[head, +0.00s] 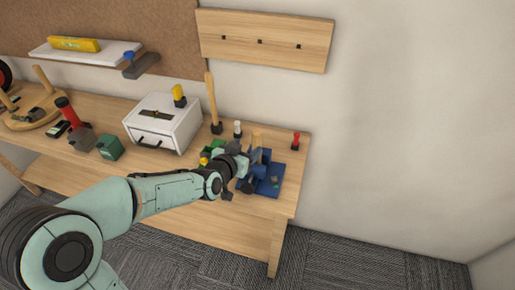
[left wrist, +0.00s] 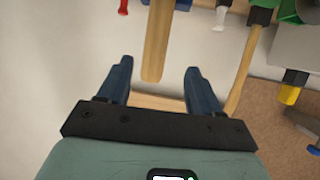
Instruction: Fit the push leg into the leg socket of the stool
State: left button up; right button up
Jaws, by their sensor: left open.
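A wooden leg (head: 257,139) stands upright at the blue stand (head: 268,185), near the right end of the bench. In the left wrist view the leg (left wrist: 157,38) reaches between my left gripper's fingers (left wrist: 158,72), with a gap on each side. My left gripper (head: 256,160) is open around the leg and not clasping it. Its hand hides the leg's lower part in the head view. The round wooden stool (head: 35,117), with legs sticking up, appears at the far left of the bench. Its socket is too small to make out. My right gripper is not in view.
A longer wooden rod (head: 212,100) stands in a dark base beside the white drawer box (head: 163,128). A red-topped piece (head: 296,140) and a white-topped piece (head: 238,129) stand nearby. A green box (head: 110,147) and red-handled tool (head: 72,118) lie between box and stool.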

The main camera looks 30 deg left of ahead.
aim_at(253, 143)
pick_arm(q)
jog(key=x, duration=0.3)
jog(key=shift+w+f, duration=0.1)
jog(key=shift+w, duration=0.1)
jog(key=shift+w+p, duration=0.3)
jog(key=shift+w, duration=0.15)
jog(key=x, duration=0.2)
jog(key=p+x, duration=0.1)
jog(key=shift+w+d, duration=0.3)
jog(key=shift+w, duration=0.15)
jog(key=shift+w+f, duration=0.25)
jog(key=shift+w, duration=0.1)
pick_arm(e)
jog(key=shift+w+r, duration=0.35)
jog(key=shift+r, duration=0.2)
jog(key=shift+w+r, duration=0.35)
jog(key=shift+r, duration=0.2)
pick_arm(q)
jog(key=shift+s, duration=0.1)
jog(key=c, duration=1.1)
